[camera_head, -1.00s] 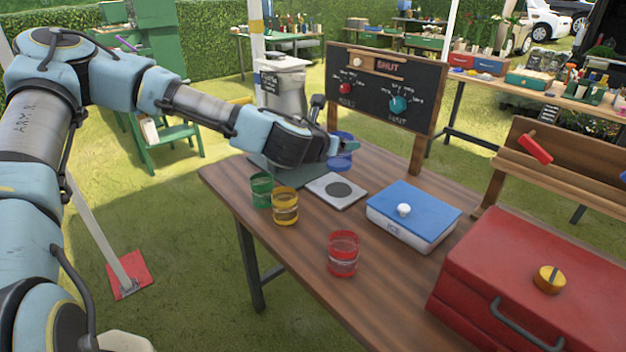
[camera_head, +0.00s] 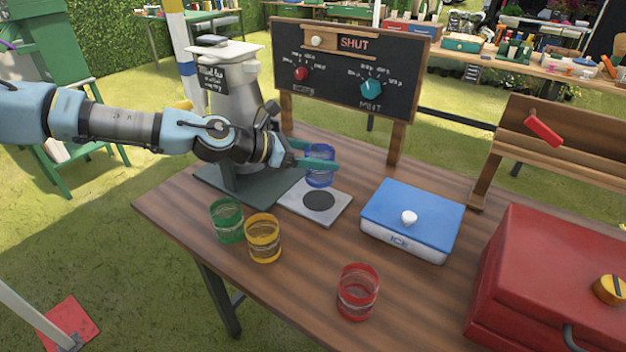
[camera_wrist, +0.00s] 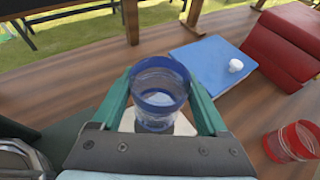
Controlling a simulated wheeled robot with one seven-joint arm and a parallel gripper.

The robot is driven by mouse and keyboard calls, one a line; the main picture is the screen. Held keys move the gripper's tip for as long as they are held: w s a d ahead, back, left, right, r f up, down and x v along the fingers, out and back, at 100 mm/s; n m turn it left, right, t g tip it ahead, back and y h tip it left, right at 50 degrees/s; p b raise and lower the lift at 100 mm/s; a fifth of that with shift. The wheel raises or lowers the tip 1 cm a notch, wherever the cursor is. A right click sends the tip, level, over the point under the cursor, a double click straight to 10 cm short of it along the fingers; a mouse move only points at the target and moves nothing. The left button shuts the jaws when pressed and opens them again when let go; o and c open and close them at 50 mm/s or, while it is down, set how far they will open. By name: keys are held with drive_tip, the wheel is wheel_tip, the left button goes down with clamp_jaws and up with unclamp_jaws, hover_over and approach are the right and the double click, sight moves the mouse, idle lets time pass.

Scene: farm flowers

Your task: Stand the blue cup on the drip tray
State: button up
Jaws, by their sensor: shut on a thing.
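The blue cup (camera_head: 320,179) is upright between the teal fingers of my gripper (camera_head: 316,158), which is shut on it. It also shows in the wrist view (camera_wrist: 158,100), with a finger on each side. The drip tray (camera_head: 335,214) looks to be the pale square plate with a dark round patch on the table. The cup is by the plate's far edge in the head view. I cannot tell whether its base is raised or touching. In the wrist view the cup covers most of the plate (camera_wrist: 185,125).
A green cup (camera_head: 227,222) and a yellow cup (camera_head: 263,240) stand near the plate's front left. A red cup (camera_head: 358,295) stands nearer. A blue-lidded ice box (camera_head: 440,212) is right of the plate. The grey dispenser (camera_head: 237,95) and dial board (camera_head: 400,60) stand behind.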

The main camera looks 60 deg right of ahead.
sight(320, 179)
drive_tip(key=shift+f+p, duration=0.65)
drive_tip(key=shift+f, duration=2.4)
drive_tip(key=shift+f, duration=0.1)
drive_tip(key=shift+f, duration=0.1)
drive_tip(key=o, duration=1.3)
drive_tip(key=shift+c, duration=0.2)
drive_tip(key=b+v, duration=0.3)
drive_tip(key=v, duration=0.9)
drive_tip(key=shift+r+b, duration=0.25)
drive_tip(key=shift+b, duration=0.1)
drive_tip(key=shift+a, duration=0.1)
